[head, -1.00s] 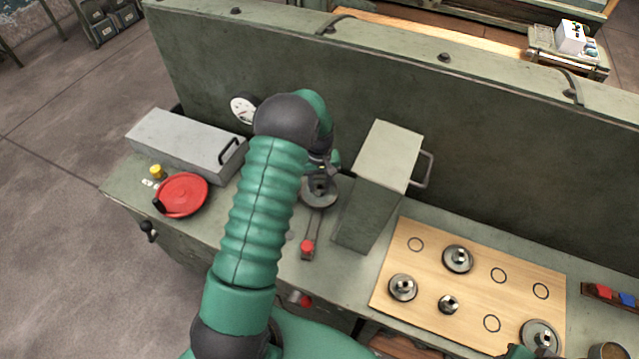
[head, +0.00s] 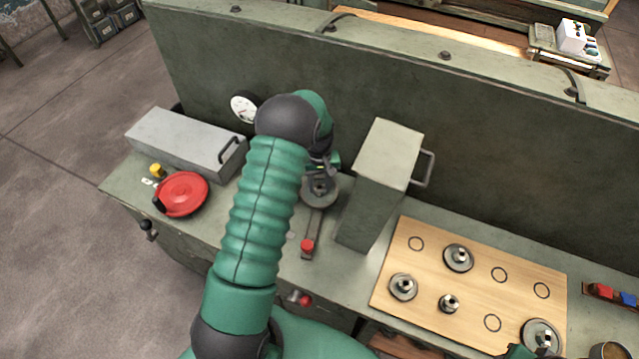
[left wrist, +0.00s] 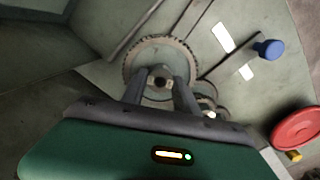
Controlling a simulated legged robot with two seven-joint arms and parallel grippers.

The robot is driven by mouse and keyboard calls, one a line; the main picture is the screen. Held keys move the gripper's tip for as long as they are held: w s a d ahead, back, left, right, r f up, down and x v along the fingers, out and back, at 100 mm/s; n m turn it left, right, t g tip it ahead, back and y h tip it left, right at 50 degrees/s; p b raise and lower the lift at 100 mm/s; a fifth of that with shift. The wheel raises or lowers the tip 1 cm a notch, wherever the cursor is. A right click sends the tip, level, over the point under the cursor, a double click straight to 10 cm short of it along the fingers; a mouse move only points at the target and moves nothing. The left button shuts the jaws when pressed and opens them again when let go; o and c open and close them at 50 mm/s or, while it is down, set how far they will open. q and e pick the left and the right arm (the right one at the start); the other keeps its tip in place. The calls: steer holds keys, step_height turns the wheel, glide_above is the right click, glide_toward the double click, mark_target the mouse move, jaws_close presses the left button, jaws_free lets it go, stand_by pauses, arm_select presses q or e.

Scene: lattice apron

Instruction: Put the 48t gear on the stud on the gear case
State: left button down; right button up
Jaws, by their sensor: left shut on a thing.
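A large grey toothed gear (head: 322,196) is at the working end of my left arm, over the bench between the two grey boxes. In the left wrist view the gear (left wrist: 158,50) lies face-on, with its hub between my fingers. My left gripper (head: 319,172) is shut on that hub; its fingers also show in the left wrist view (left wrist: 161,84). The stud is hidden, and I cannot tell whether the gear sits on it or above it. Smaller gear wheels (left wrist: 207,104) show beside it. A green and dark part at the bottom right of the head view may be my right gripper (head: 520,352); its jaws are unclear.
A tall grey box with a handle (head: 378,185) stands close right of the gear; a long grey box (head: 185,146) lies left. A red handwheel (head: 182,194) and red-knobbed lever (head: 307,246) are nearby. A wooden board (head: 430,312) holds several gears. A panel rises behind.

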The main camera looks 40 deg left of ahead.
arm_select(q)
steer(key=shift+f, duration=0.45)
steer(key=c, duration=1.4)
jaws_free()
steer(key=o, duration=0.5)
steer(key=shift+o, duration=0.2)
steer(key=shift+f, duration=0.1)
steer(key=o, duration=0.6)
steer(key=shift+c, duration=0.2)
steer(key=shift+r, duration=0.2)
